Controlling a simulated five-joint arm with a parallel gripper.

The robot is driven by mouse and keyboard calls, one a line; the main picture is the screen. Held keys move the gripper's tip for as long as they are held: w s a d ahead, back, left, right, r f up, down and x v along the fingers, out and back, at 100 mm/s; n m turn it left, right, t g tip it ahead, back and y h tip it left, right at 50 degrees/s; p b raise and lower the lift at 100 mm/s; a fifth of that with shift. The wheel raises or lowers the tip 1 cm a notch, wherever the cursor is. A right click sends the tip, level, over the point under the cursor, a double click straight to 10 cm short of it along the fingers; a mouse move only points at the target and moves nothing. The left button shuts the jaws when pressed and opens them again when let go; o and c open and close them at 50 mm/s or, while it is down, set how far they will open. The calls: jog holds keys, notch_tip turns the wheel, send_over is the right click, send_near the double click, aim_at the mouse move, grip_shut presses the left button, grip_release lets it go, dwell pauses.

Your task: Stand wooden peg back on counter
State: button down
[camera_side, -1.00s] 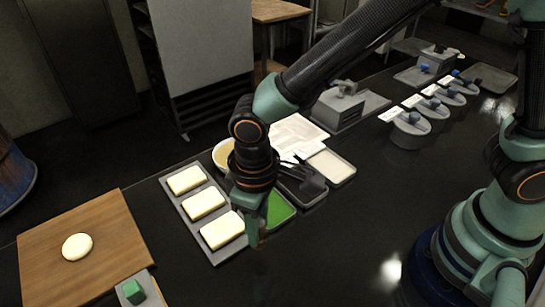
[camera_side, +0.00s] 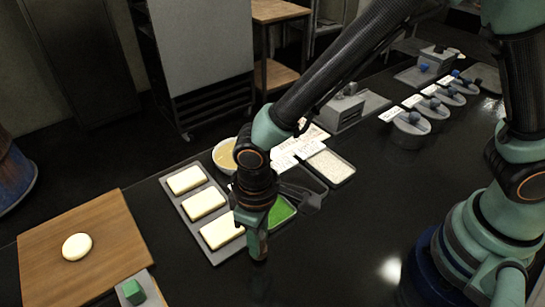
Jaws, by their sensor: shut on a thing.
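My gripper (camera_side: 258,248) points down at the dark counter (camera_side: 330,250), just right of the front end of the tray of pale blocks. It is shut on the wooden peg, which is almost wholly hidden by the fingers. The fingertips are at or very near the counter top. I cannot tell whether the peg's lower end touches the counter.
A grey tray with pale blocks (camera_side: 222,231) lies close left of my gripper. A green-filled tray (camera_side: 281,211), a bowl (camera_side: 224,153) and a pale-filled tray (camera_side: 331,167) are behind.

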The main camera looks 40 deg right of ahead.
jog(key=shift+f, duration=0.65)
dwell(0.9)
jog(key=c, duration=0.5)
grip_release()
jog(key=shift+r, duration=0.1)
notch_tip(320, 180, up, 12)
jog(key=shift+f, duration=0.1)
jog(key=d+r+m+t, duration=0.2)
jog(key=d+r, duration=0.1)
jog(key=d, duration=0.6)
jog(key=w+d+r+m+t, duration=0.1)
jog(key=d+r, duration=0.3)
jog(key=d, duration=0.4)
jog(key=d+r+m+t, duration=0.2)
jog(key=d+r+m, duration=0.1)
jog(key=d, duration=0.6)
jog(key=shift+w+d+r+t, duration=0.2)
jog(key=shift+w+d+t, duration=0.1)
